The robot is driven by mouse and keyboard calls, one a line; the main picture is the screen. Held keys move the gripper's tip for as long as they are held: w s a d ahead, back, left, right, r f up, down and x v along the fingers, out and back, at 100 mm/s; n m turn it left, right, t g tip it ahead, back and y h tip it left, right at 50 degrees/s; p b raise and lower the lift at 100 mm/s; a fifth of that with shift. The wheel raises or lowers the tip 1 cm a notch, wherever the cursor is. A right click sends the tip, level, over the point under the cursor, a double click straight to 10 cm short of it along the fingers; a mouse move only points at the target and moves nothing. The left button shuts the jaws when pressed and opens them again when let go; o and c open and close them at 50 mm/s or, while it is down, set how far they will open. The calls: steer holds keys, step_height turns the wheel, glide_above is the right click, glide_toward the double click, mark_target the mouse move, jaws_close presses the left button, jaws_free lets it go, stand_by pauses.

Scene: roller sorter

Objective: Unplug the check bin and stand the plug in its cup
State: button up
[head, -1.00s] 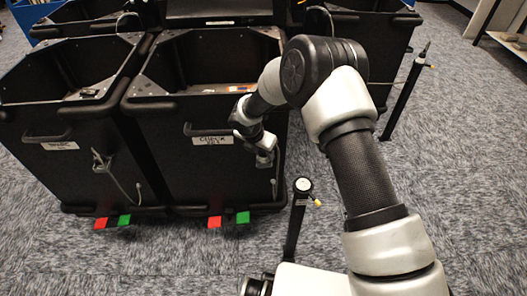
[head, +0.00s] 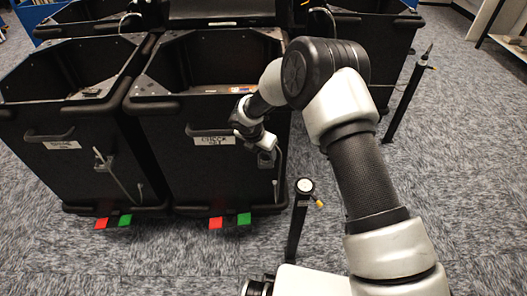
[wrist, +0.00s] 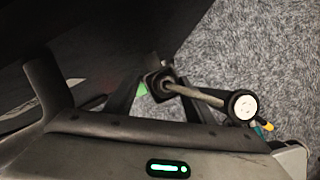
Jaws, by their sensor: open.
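The check bin (head: 165,160) is a black bin with a white label (head: 214,141) on its front. My gripper (head: 268,157) is at the bin's front right side; its jaws are open. In the wrist view two dark fingers (wrist: 161,98) stand either side of the dark plug (wrist: 158,82). A grey cable (wrist: 198,95) runs from the plug; it also shows beside the gripper in the head view (head: 277,182). I cannot tell whether the fingers touch the plug; its socket is hidden. A short black post with a round white-topped cup (head: 304,186) stands right of the bin.
A similar black bin (head: 75,160) stands close on the left, with a cable on its front. More bins (head: 365,45) stand behind. Another black post (head: 407,100) stands at the right. Red and green pedals (head: 230,221) stick out below the check bin.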

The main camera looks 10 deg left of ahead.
steer(key=shift+s+d+f, duration=0.25)
steer(key=shift+d+f, duration=0.5)
steer(key=shift+d, duration=0.05)
steer(key=shift+r, duration=0.1)
steer(key=shift+s+r, duration=0.1)
steer(key=shift+r, duration=0.15)
steer(key=a+p+v, duration=0.1)
steer(key=p+v, duration=0.2)
steer(key=v, duration=1.5)
steer(key=shift+w+a, duration=0.25)
steer(key=shift+w, duration=0.15)
steer(key=shift+r, duration=0.1)
